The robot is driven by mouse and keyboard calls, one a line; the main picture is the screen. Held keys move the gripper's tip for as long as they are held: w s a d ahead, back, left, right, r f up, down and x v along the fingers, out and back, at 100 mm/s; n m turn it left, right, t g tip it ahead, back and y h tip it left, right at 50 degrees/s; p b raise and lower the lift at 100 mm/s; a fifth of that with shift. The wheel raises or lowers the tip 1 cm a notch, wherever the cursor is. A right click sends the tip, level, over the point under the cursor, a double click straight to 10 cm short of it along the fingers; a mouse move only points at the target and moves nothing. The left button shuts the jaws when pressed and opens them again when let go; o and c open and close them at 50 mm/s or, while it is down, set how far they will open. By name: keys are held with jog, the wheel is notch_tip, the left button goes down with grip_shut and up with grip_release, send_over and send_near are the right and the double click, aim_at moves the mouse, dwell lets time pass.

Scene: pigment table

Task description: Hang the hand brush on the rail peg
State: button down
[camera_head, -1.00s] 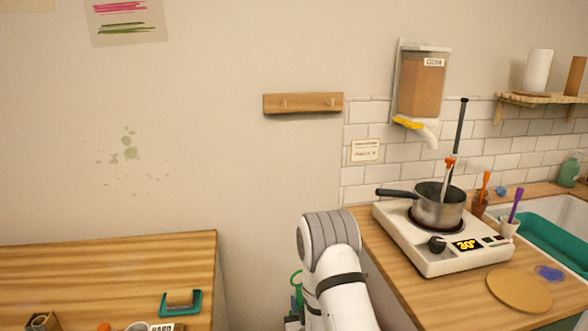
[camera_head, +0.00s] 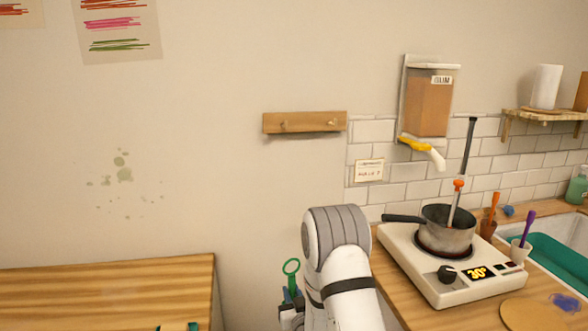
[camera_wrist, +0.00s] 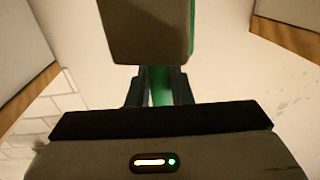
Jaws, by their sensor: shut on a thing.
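The wooden rail (camera_head: 305,122) is fixed to the wall in the head view, with two short pegs on its front. No brush hangs on it. The hand brush shows in the head view as a green handle with a loop (camera_head: 291,266) at its top. My gripper (camera_head: 291,302) is shut on this handle, below and slightly left of the rail in the picture. In the wrist view the green handle (camera_wrist: 160,88) sits between the dark fingers of my gripper (camera_wrist: 160,92), with a broad brownish block (camera_wrist: 146,28) of the brush beyond. The brush's lower part is hidden in the head view.
A wooden table (camera_head: 110,295) stands at lower left. At right, a hot plate (camera_head: 450,270) bears a pot (camera_head: 446,232) whose handle points left. A dispenser (camera_head: 428,100) hangs right of the rail. The wall below the rail is bare.

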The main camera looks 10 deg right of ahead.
jog(key=w+r+n+y+p, duration=0.1)
jog(key=w+r+p, duration=0.15)
jog(key=r, duration=1.05)
jog(key=w+r+n+g+y+p, duration=0.15)
jog(key=r+p, duration=0.25)
jog(key=r, duration=0.8)
jog(key=w+r+t+y+p, duration=0.1)
jog(key=r+y+p, duration=0.15)
jog(key=r, duration=1.05)
jog(key=shift+g+h, duration=0.25)
jog(key=shift+h, duration=0.15)
jog(key=shift+w+d+f+p, duration=0.1)
jog(key=shift+w+f+p, duration=0.45)
jog(key=shift+w, duration=1.2)
jog(key=shift+w+d+f+p, duration=0.25)
jog(key=shift+w+f, duration=0.4)
jog(key=shift+w, duration=1.15)
jog(key=shift+w+f+p, duration=0.5)
jog(key=shift+w+f, duration=0.1)
jog(key=shift+w, duration=1.15)
